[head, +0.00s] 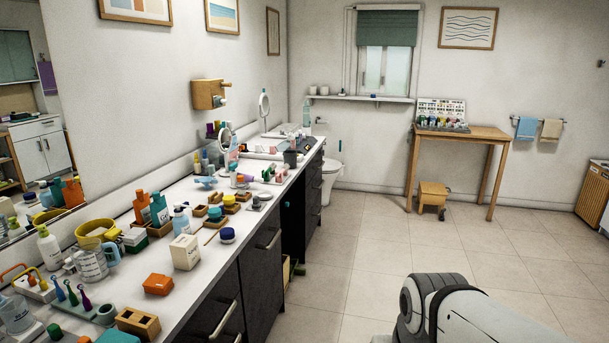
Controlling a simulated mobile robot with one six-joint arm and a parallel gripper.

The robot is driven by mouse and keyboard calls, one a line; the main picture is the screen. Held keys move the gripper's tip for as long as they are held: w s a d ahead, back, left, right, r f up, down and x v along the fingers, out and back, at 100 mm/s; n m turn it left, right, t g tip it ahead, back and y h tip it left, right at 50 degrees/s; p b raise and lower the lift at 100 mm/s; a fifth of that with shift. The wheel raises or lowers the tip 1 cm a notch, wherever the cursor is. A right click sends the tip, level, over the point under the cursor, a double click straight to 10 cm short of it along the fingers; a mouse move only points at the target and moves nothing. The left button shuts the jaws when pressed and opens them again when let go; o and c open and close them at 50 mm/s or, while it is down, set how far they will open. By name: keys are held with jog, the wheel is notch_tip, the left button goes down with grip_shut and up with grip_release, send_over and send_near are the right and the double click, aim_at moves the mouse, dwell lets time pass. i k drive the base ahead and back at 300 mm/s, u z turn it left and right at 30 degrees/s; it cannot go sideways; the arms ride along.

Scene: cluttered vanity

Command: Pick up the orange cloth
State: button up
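A small folded orange item (158,284), which looks like the orange cloth, lies on the white vanity counter (190,325) near its front edge, in the lower left of the head view. A white box (185,252) stands just behind it, and a wooden block with holes (138,323) sits in front of it. Part of my arm shows at the lower right, over the floor and well apart from the counter. My gripper is not in view.
Bottles, a yellow bowl (97,234), a white pump bottle (49,246), a blue-lidded jar (227,235) and small wooden trays crowd the counter. Dark drawers (262,255) with handles form its front. The tiled floor (360,260) to the right is clear. A wooden table (480,132) stands at the back.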

aim_at(157, 284)
jog(key=u, duration=0.9)
jog(key=k, duration=0.95)
jog(key=z, duration=0.35)
jog(key=i, duration=1)
jog(key=z, duration=0.05)
jog(key=k, duration=0.6)
